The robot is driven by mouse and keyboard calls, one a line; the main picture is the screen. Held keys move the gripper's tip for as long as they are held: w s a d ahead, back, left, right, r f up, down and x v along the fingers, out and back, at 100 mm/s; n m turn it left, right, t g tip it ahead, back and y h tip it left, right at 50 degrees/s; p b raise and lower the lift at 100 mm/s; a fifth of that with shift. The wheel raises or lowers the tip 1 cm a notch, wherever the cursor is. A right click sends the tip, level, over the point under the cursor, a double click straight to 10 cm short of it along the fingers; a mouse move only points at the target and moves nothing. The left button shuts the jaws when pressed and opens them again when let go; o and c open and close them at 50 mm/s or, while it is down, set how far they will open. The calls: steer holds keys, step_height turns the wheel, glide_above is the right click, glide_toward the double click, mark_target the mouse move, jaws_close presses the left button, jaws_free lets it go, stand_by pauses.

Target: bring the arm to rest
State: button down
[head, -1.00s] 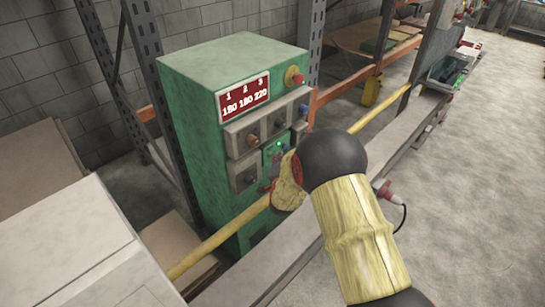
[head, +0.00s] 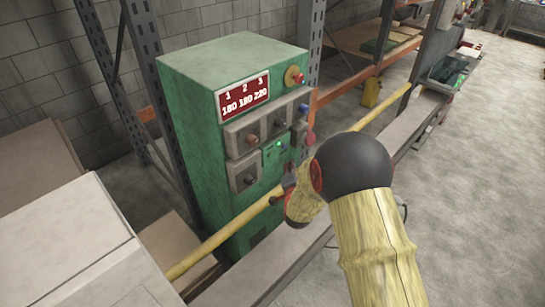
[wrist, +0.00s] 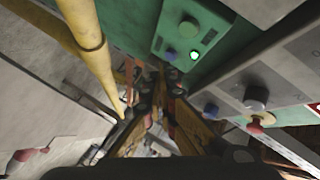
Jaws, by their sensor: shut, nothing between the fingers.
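My arm, yellow with a dark round joint, reaches up from the lower right in the head view. My gripper (head: 288,182) is in front of the green control cabinet (head: 187,150), near the yellow rail and below the panel's green light (head: 281,144). In the wrist view my gripper's fingers (wrist: 160,82) are together with nothing held. The panel's lit green button (wrist: 194,56) shows above and right of the fingertips there. I see a gap to the panel, but its exact depth is hard to tell.
A yellow rail (head: 225,235) runs past the cabinet front and also shows in the wrist view (wrist: 88,40). A grey ledge (head: 265,265) lies below it. A pale box (head: 65,240) stands at left. The concrete floor (head: 470,190) at right is open.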

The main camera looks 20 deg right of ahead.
stand_by(0.5)
steer(key=s+a+f+n+g+y, duration=0.25)
steer(key=s+f+g, duration=0.2)
steer(key=f, duration=0.55)
steer(key=s+a+n+g, duration=0.1)
steer(key=s+a, duration=0.1)
steer(key=s+a+n+g+y, duration=0.1)
steer(key=s+a+n, duration=0.1)
steer(key=s, duration=0.1)
steer(key=s+a+n+g+y, duration=0.1)
steer(key=s+a+n, duration=0.1)
steer(key=shift+s+r, duration=0.35)
steer(key=s+a+r+n, duration=0.3)
steer(key=s+r, duration=0.4)
steer(key=r, duration=0.3)
steer(key=s+a+r+n+y, duration=0.1)
steer(key=s+a+r+n, duration=0.2)
steer(key=s+a+r, duration=0.2)
steer(key=s+a+r+n, duration=0.3)
steer(key=s+r, duration=0.7)
steer(key=r, duration=0.4)
steer(key=shift+s+a+r+g+y, duration=0.35)
steer(key=shift+a+g, duration=0.1)
steer(key=shift+a, duration=0.1)
